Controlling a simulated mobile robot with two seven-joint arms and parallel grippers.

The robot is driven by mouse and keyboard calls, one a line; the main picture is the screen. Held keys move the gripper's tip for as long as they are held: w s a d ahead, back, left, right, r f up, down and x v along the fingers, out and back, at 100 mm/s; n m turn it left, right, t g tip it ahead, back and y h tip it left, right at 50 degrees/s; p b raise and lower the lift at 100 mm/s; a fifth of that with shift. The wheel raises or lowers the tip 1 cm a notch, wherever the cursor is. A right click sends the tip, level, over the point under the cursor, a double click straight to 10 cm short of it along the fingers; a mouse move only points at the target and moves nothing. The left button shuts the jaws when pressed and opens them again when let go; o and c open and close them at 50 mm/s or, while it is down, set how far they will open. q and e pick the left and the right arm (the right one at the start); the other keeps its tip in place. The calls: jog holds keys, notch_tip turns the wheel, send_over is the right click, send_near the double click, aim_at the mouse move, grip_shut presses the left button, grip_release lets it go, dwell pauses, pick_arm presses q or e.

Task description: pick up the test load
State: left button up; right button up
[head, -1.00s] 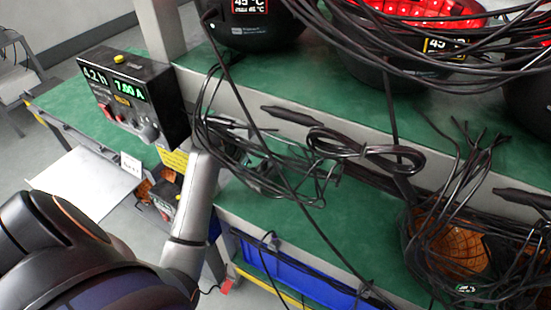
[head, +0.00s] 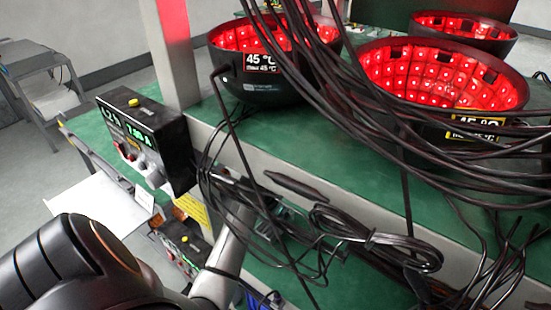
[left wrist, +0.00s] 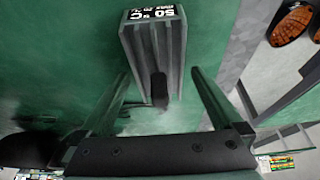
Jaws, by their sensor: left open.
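In the left wrist view, a grey ribbed metal block (left wrist: 152,50) with a black "50 °C" label on its far end lies on a green surface; I take it as the test load. A black stub sticks out of its near end. My left gripper (left wrist: 160,76) is open, with one finger on each side of the block's near end and visible gaps. In the head view my left forearm reaches behind the cables, which hide the gripper. I cannot make out the block there. My right gripper is in neither view.
Black cables (head: 375,250) hang across the shelf front near my left arm. Black bowls with red lights (head: 440,80) stand on the upper green shelf. A black meter box (head: 150,140) with green digits sits at the left. Orange-brown round parts (left wrist: 290,25) show in the wrist view.

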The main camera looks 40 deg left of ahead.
pick_arm(q)
jog(key=shift+w+f, duration=0.1)
jog(key=shift+f, duration=0.1)
jog(key=shift+c, duration=0.4)
jog(key=c, duration=1.5)
grip_shut()
jog(key=shift+r, duration=0.15)
